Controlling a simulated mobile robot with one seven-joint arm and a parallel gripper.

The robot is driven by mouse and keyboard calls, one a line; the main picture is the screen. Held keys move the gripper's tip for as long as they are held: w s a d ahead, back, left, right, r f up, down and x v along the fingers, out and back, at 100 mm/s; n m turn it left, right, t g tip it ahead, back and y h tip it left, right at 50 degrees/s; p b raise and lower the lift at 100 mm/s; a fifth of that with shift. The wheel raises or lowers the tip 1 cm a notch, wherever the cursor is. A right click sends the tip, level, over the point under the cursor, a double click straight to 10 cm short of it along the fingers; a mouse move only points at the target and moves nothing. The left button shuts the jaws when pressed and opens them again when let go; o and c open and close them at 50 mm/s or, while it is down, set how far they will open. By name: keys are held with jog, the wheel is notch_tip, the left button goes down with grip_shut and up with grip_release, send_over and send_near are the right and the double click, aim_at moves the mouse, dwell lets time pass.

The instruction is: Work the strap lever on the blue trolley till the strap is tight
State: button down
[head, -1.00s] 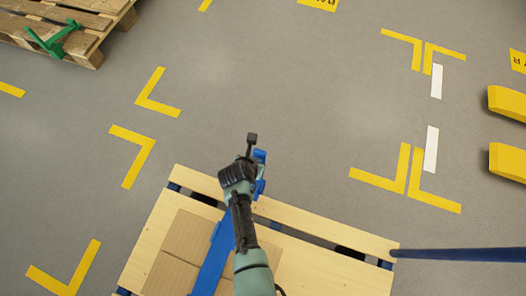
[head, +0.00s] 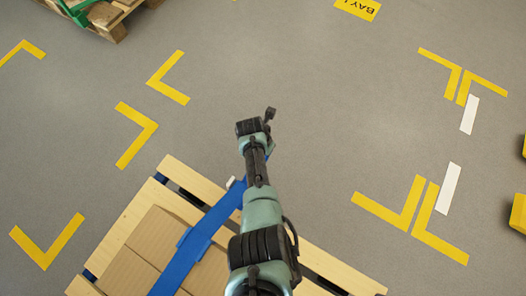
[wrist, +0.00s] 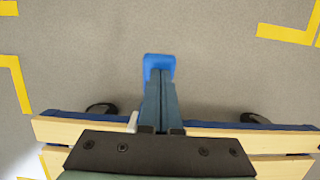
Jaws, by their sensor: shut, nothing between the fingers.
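The blue trolley has a pale slatted wooden deck (head: 318,252) and carries cardboard boxes (head: 130,262). A blue strap (head: 190,250) runs over the boxes toward the deck's far edge. In the wrist view the rounded blue end of the strap lever (wrist: 159,64) shows just beyond my fingertips. My gripper (wrist: 160,84) is shut and empty, its fingers over the lever, hiding most of it; I cannot tell if they touch. In the head view my dark wrist (head: 250,127) and arm cover the lever and fingertips. A small white piece (wrist: 132,121) stands left of the fingers, by the strap.
Grey floor with yellow corner marks (head: 137,135) lies open beyond the deck. A wooden pallet (head: 108,18) with a green part is at the top left. Yellow objects (head: 518,214) show at the right edge. Dark wheels (wrist: 101,109) sit under the deck edge.

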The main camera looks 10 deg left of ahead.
jog(key=shift+w+d+f+b, duration=0.2)
jog(key=shift+w+d+b, duration=0.05)
jog(key=shift+w+b, duration=0.1)
dwell(0.3)
